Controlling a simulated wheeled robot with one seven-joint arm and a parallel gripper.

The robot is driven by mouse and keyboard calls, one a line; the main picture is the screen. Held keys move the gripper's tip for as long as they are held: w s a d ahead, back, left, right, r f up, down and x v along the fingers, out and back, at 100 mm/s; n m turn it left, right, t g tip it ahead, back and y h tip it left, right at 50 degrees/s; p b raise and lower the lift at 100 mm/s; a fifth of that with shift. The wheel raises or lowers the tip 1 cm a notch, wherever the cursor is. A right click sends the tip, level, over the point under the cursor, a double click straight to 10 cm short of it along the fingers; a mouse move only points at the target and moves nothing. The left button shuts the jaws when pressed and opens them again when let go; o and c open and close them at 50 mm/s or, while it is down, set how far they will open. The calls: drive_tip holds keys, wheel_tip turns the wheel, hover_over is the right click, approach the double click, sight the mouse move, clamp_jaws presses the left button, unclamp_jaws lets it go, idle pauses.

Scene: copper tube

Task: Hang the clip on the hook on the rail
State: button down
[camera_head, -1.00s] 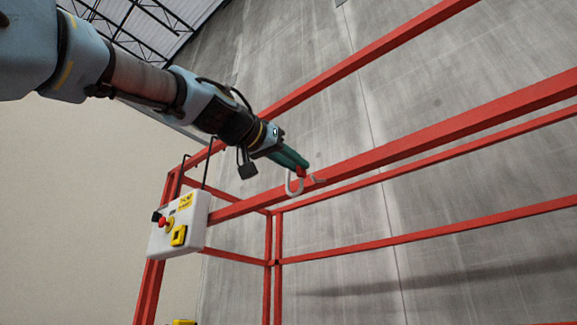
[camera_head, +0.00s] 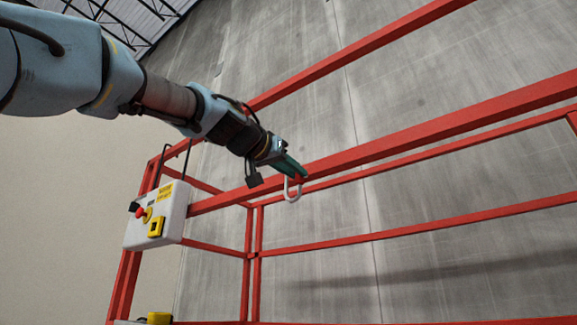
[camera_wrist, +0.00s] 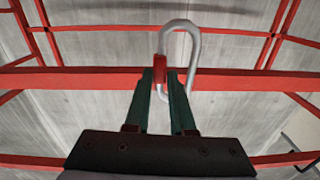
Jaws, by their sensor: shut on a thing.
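The clip is a pale metal loop with a red part; it hangs below the fingertips in the head view (camera_head: 287,190) and stands beyond them in the wrist view (camera_wrist: 195,48). My gripper (camera_head: 299,174) is shut on it, with the red part between the green fingers in the wrist view (camera_wrist: 159,80). The clip is in front of the red rail (camera_head: 420,133), which crosses behind it in the wrist view (camera_wrist: 60,79). I cannot make out the hook apart from the clip now, nor whether the loop is around it.
A white control box (camera_head: 177,213) with a red button and yellow parts hangs at the left end of the red frame. More red bars run above and below the rail. A grey concrete wall (camera_head: 430,210) stands behind.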

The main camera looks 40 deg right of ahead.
drive_tip(key=shift+w+d+f+b, duration=0.1)
drive_tip(key=shift+d+f+b, duration=0.3)
drive_tip(key=shift+f+b, duration=0.1)
drive_tip(key=shift+w+d+f+b, duration=0.15)
drive_tip(key=shift+d+f+b, duration=0.15)
drive_tip(key=shift+d+f, duration=0.15)
drive_tip(key=shift+a, duration=0.2)
drive_tip(key=shift+f, duration=0.15)
drive_tip(key=c, duration=0.7)
unclamp_jaws()
